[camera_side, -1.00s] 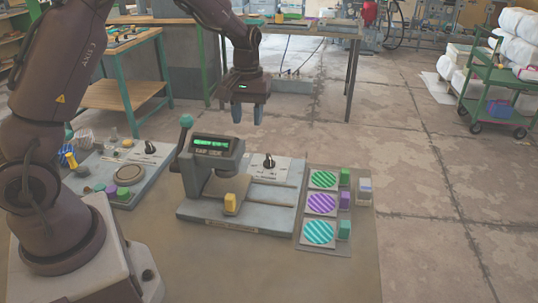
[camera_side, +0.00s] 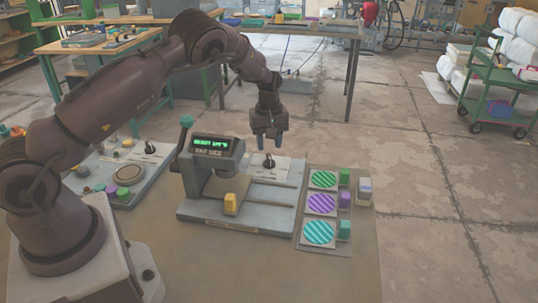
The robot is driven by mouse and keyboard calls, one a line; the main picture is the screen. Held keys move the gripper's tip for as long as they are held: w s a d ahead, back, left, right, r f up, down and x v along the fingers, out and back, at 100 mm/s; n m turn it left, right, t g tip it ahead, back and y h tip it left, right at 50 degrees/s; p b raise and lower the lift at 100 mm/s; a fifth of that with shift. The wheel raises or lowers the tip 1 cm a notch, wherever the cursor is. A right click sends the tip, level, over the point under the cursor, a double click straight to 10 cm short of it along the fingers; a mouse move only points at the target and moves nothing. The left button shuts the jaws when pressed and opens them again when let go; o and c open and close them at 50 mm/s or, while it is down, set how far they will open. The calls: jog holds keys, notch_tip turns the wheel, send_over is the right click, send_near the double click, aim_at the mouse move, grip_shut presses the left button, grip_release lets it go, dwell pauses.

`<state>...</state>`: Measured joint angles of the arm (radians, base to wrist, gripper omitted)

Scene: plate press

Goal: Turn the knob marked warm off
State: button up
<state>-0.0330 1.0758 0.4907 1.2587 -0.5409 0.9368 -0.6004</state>
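A black knob (camera_side: 268,161) stands on a pale plate at the back right of the press (camera_side: 211,155). A second black knob (camera_side: 151,148) sits on the grey panel at the left. The markings by both knobs are too small to read, so I cannot tell which is marked warm. My gripper (camera_side: 269,143) points down just above the knob on the press, its two fingers apart with nothing between them. The fingertips look close to that knob's top; I cannot tell whether they touch it.
The press has a green-lit display, a lever with a teal ball (camera_side: 186,121) and a yellow block (camera_side: 231,204) in front. Striped discs (camera_side: 322,203) and small coloured blocks (camera_side: 344,199) lie at the right. The left panel (camera_side: 140,190) carries buttons. The table's front is clear.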

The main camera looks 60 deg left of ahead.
aim_at(269, 155)
jog(key=shift+f, duration=2.35)
grip_shut()
